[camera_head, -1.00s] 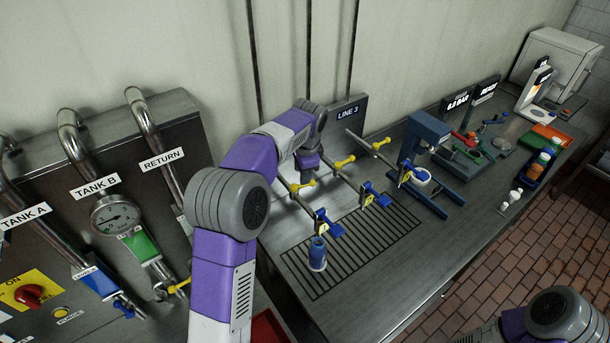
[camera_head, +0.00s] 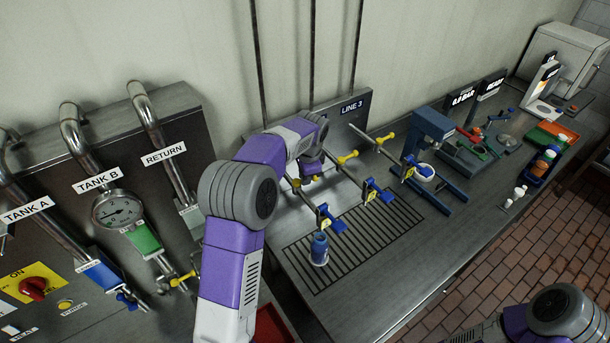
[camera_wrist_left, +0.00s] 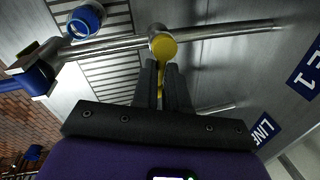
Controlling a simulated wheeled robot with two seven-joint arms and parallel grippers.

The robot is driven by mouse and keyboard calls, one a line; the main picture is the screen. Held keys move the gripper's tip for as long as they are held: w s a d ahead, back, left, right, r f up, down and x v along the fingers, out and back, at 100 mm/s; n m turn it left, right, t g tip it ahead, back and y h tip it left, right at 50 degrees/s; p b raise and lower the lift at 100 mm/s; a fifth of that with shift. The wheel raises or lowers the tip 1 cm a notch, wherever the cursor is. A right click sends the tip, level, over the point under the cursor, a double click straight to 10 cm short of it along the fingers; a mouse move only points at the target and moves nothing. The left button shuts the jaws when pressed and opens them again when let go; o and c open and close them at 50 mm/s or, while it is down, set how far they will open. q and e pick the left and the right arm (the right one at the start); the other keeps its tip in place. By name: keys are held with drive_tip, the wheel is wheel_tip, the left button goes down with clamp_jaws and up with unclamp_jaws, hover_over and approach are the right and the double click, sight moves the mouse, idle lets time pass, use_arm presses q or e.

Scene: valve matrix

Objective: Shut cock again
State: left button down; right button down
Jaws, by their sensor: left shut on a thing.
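In the head view the gripper partly hides this handle. A blue open container (camera_head: 319,249) stands upright on the drain grate below the pipe's blue-and-yellow outlet (camera_head: 328,219). My right gripper is out of view; only part of that arm shows at the bottom right.
Two more pipes with yellow handles (camera_head: 348,158) (camera_head: 386,138) stand to the right. A blue press-like stand (camera_head: 432,125) is beyond them. The tank panel with a gauge (camera_head: 118,210) is at the left. The front of the steel bench (camera_head: 400,262) is clear.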

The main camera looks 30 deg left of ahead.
use_arm(q)
drive_tip(key=shift+a+r+n+p, duration=0.1)
drive_tip(key=shift+a+n+p, duration=0.05)
drive_tip(key=shift+n+p, duration=0.65)
drive_tip(key=shift+w+a+n+g, duration=0.2)
drive_tip(key=shift+n+g, duration=0.1)
drive_tip(key=shift+n, duration=0.5)
drive_tip(key=c, duration=1.2)
unclamp_jaws()
drive_tip(key=shift+s, duration=0.1)
drive_tip(key=shift+o, duration=0.2)
